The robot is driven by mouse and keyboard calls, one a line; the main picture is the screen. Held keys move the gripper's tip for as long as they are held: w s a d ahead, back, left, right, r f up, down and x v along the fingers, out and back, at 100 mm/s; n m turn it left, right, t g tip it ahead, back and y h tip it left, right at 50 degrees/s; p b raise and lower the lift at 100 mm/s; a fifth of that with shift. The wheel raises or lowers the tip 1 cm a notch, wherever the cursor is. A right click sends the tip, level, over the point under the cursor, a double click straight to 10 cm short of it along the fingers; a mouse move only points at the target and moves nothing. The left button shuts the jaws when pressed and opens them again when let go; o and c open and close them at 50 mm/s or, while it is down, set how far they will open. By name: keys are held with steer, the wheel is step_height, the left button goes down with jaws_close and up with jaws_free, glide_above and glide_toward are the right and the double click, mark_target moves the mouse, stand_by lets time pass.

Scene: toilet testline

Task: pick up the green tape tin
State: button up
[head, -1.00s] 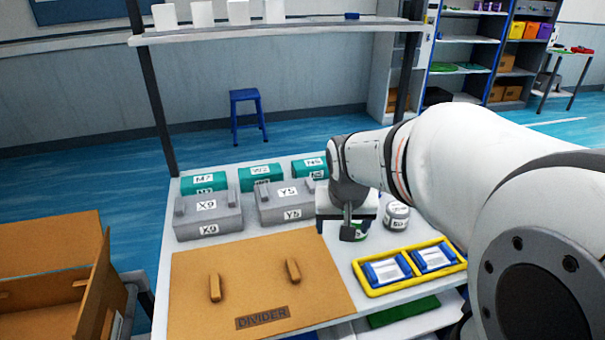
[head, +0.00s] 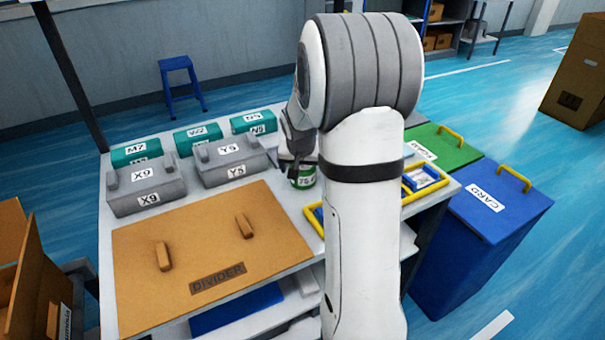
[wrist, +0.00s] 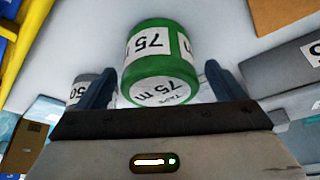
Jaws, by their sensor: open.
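The green tape tin (head: 303,178) stands on the white table, just right of the grey boxes. It has a white label reading 75. In the wrist view the tin (wrist: 160,62) lies between the two fingers of my gripper (wrist: 155,88), its labelled top facing the camera. The fingers are open, one on each side, with some gap on the right; contact on the left is hard to tell. In the head view my gripper (head: 298,162) is over the tin and hides its upper part.
Grey boxes X9 (head: 146,187) and Y5 (head: 228,160) stand left of the tin. A brown divider board (head: 205,258) lies in front. A yellow-rimmed tray (head: 432,185) is at right. In the wrist view a grey tin (wrist: 82,90) stands close by the left finger.

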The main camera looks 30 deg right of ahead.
steer(key=shift+w+d+f, duration=0.15)
steer(key=shift+w+f, duration=0.05)
steer(key=shift+f, duration=0.35)
steer(key=shift+c, duration=0.5)
steer(key=c, duration=1.2)
steer(key=shift+o, duration=0.2)
